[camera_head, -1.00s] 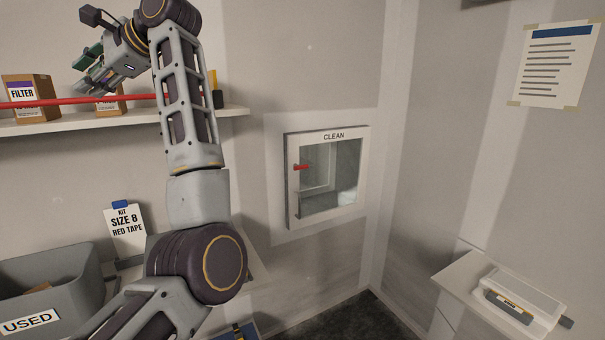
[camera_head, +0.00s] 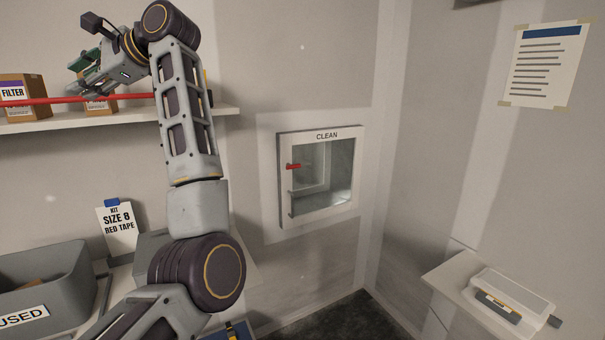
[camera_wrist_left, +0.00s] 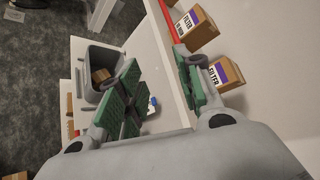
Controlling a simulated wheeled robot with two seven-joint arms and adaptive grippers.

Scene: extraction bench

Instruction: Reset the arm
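My left arm rises from the bottom of the head view, and its left gripper (camera_head: 78,78) is in front of the upper wall shelf (camera_head: 60,122), near the red bar (camera_head: 75,99). In the left wrist view, the green-padded fingers of the left gripper (camera_wrist_left: 158,82) are spread apart with nothing between them. Two filter boxes stand beyond the right finger: one box (camera_wrist_left: 196,30) higher up and another box (camera_wrist_left: 226,75) lower down. The right gripper is in neither view.
A grey bin (camera_head: 50,285) marked USED stands at lower left beside a SIZE 8 RED TAPE card (camera_head: 117,228). A CLEAN wall cabinet (camera_head: 321,176) has a red handle. A small side shelf (camera_head: 455,275) holds a clear case (camera_head: 513,290). Floor shows between.

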